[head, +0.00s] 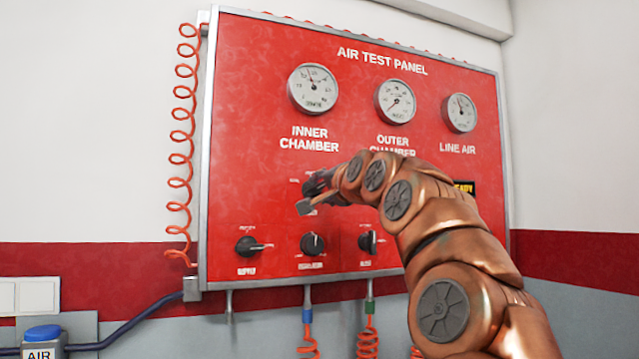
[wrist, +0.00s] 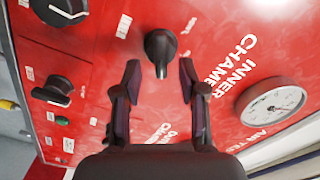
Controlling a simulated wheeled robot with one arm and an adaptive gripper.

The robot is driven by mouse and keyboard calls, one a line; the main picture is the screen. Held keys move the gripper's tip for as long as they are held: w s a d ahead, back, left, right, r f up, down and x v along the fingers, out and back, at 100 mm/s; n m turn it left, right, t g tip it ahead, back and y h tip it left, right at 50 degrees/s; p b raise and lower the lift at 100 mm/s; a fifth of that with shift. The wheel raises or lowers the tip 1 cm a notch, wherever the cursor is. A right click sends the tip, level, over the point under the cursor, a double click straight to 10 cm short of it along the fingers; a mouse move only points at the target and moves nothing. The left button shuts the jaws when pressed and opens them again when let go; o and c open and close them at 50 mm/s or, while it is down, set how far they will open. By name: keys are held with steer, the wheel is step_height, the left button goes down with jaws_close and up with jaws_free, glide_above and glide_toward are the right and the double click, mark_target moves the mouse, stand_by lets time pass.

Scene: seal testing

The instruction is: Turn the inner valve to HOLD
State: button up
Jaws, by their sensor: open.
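The inner valve is a black knob (wrist: 161,50) under the INNER CHAMBER lettering on the red panel (head: 250,110). In the wrist view its pointer end points down the picture, toward the panel's right side. Small white labels around it are too blurred to read. My gripper (wrist: 160,66) is open, with one dark finger on each side of the knob's pointer end and a gap on both sides. I cannot tell how deep the fingertips reach. In the head view my gripper (head: 310,196) covers the knob.
A lower row holds the supply knob (head: 248,247), regulator knob (head: 312,244) and another black knob (head: 367,242), close below my gripper. The inner chamber gauge (head: 313,89) is above. Coiled orange hoses hang at the panel's left and below. My arm covers the panel's lower right.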

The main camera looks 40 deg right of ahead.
mark_target(317, 189)
steer(key=shift+p+x, duration=0.45)
steer(key=shift+x, duration=1.1)
jaws_close()
